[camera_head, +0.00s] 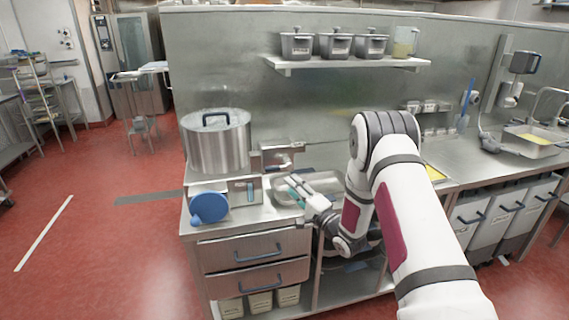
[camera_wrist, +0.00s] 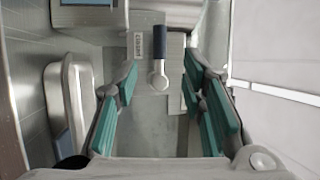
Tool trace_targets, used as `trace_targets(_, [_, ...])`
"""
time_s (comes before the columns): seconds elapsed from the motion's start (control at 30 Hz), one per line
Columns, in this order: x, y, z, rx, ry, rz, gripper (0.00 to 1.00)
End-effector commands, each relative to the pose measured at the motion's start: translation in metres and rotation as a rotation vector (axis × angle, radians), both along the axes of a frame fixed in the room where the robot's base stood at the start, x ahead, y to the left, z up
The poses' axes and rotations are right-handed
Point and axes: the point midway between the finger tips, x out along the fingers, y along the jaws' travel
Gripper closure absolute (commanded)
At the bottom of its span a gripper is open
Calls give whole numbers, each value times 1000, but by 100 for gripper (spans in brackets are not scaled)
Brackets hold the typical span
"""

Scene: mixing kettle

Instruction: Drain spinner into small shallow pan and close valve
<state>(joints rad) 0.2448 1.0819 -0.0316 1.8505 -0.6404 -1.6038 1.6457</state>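The spinner (camera_head: 217,148) is a large steel kettle with a lid and blue handle, at the left end of the counter. Its outlet valve (camera_head: 276,158) juts from its right side. In the wrist view, the valve lever (camera_wrist: 160,45) has a dark blue grip and a round pale end, beside a small label. The shallow steel pan (camera_head: 325,182) lies on the counter right of the spinner, partly hidden by my arm. My gripper (camera_head: 294,191) is at the pan's near left side. In the wrist view, my gripper (camera_wrist: 161,80) is open, its teal fingers apart, with the lever ahead between them.
A shelf (camera_head: 350,63) with several lidded containers hangs above. A steel-rimmed object (camera_wrist: 70,100) is close left of my fingers in the wrist view. Drawers (camera_head: 255,255) are below the counter.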

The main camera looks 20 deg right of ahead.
Motion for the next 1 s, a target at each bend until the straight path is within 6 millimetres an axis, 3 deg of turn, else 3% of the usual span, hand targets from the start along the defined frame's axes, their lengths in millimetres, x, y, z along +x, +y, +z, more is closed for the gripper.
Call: trace_targets(1.0, [102, 44, 18, -3, -1, 1, 63])
